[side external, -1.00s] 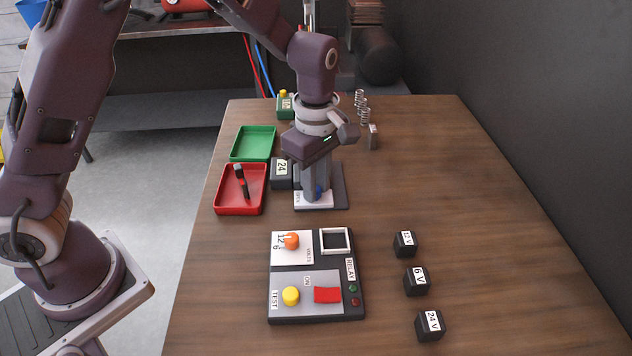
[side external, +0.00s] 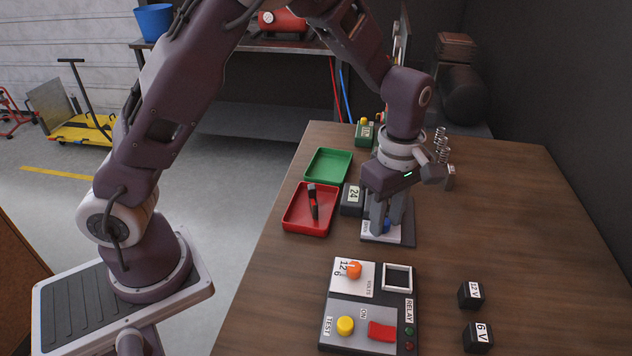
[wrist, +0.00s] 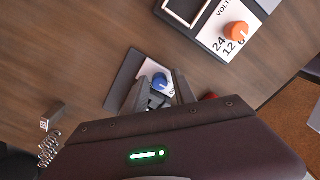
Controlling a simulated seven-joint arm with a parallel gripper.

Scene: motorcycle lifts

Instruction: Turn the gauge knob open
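The gauge knob is the small blue knob (side external: 387,225) on a dark plate with a white label panel (side external: 371,238). It also shows in the wrist view (wrist: 160,81), with a pale pointer line on it. My gripper (side external: 389,228) points down over this plate. Its two fingers are apart, one on either side of the blue knob. In the wrist view my gripper (wrist: 160,88) shows gaps between the fingers and the knob. The label's lettering is partly hidden and too small to read fully.
A tester panel (side external: 335,312) with an orange knob (side external: 354,270) stands in front. Black blocks (side external: 471,295) lie to its right. A red tray (side external: 296,222), a green tray (side external: 328,166) and a 24 block (side external: 351,200) are left of my gripper. Springs (side external: 440,145) stand behind.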

